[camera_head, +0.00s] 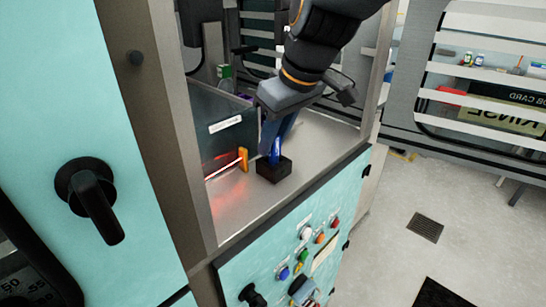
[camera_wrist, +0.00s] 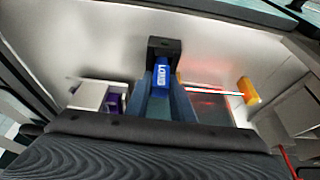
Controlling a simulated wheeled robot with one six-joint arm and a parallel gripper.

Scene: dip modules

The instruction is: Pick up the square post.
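What looks like the square post, a blue upright piece (camera_head: 275,152) with white lettering, stands in a small black block (camera_head: 273,170) on the metal counter. In the wrist view, the post (camera_wrist: 161,72) shows between my blue-grey fingers, with the black block (camera_wrist: 164,45) just beyond the fingertips. My gripper (camera_head: 272,147) reaches down to the post from above, and it also shows in the wrist view (camera_wrist: 161,84). The fingers lie along both sides of the post. I cannot tell whether they touch it. The post's lower end is hidden in the block.
A grey bin with a white label (camera_head: 225,123) stands close left of the post. An orange piece (camera_head: 243,158) stands by it, with a glowing red line beside it. The metal counter (camera_head: 325,140) is clear to the right. Its front edge is close, above a panel of buttons (camera_head: 305,250).

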